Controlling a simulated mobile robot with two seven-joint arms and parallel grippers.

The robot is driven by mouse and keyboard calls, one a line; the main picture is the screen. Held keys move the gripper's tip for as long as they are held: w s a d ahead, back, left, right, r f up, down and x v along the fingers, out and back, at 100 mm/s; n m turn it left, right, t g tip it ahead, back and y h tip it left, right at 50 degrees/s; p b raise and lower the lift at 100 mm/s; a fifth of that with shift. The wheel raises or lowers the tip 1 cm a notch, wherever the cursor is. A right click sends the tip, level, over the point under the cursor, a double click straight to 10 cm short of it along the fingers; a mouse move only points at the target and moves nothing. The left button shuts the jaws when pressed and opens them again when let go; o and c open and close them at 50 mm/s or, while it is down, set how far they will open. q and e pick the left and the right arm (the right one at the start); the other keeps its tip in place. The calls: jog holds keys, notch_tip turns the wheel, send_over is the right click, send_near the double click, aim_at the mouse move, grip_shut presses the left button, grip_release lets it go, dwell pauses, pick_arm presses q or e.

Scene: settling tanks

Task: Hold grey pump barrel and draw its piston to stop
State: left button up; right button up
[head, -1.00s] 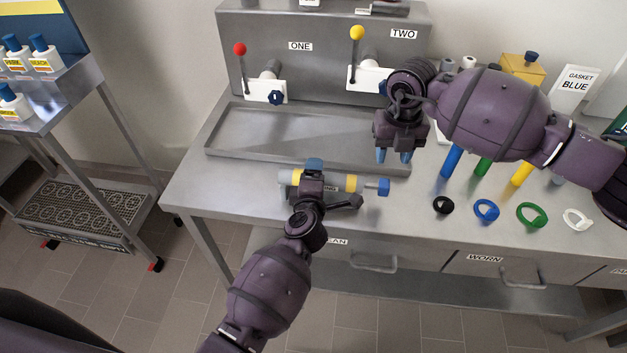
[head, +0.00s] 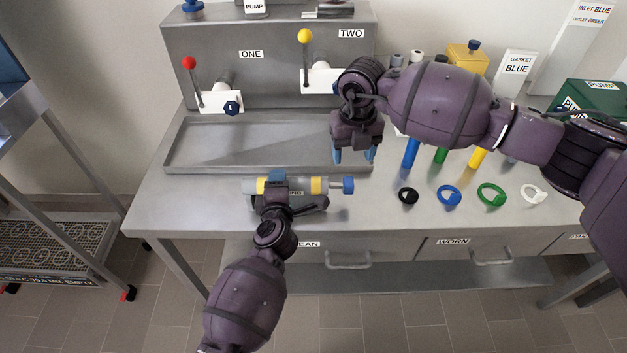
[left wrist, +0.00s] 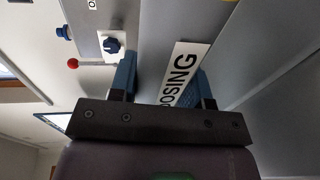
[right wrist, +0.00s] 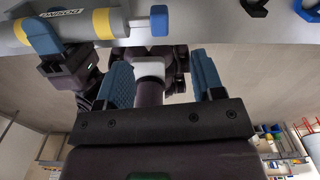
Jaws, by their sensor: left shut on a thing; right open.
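The grey pump barrel (head: 306,187) with yellow bands lies on the steel bench in the head view. Its blue piston knob (head: 348,186) sticks out at the right end. In the right wrist view the barrel (right wrist: 77,26) and the blue knob (right wrist: 159,20) show at the top. My left gripper (head: 279,184) is shut on the barrel near its middle, a blue finger showing on its far side; the left wrist view shows the barrel's label (left wrist: 186,75) between the fingers. My right gripper (head: 355,156) is open and empty, above and just beyond the knob, not touching it.
A shallow tray (head: 230,147) lies behind the barrel. Black (head: 408,195), blue (head: 449,195), green (head: 491,194) and white (head: 534,194) rings lie to the right, with coloured rods behind them. Levers and valves stand at the back. The bench front left is clear.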

aim_at(350, 181)
jog(key=d+m+y, duration=0.3)
jog(key=d+m, duration=0.3)
jog(key=m, duration=0.4)
jog(key=a+f+m, duration=0.2)
jog(key=f+m, duration=0.1)
jog(key=a+f+m+y, duration=0.1)
jog(key=a+f+m, duration=0.1)
jog(key=f+m, duration=0.1)
jog(key=a+f+m, duration=0.2)
jog(key=f+m, duration=0.1)
jog(key=shift+f+m, duration=0.3)
jog(key=shift+f, duration=0.1)
dwell(0.4)
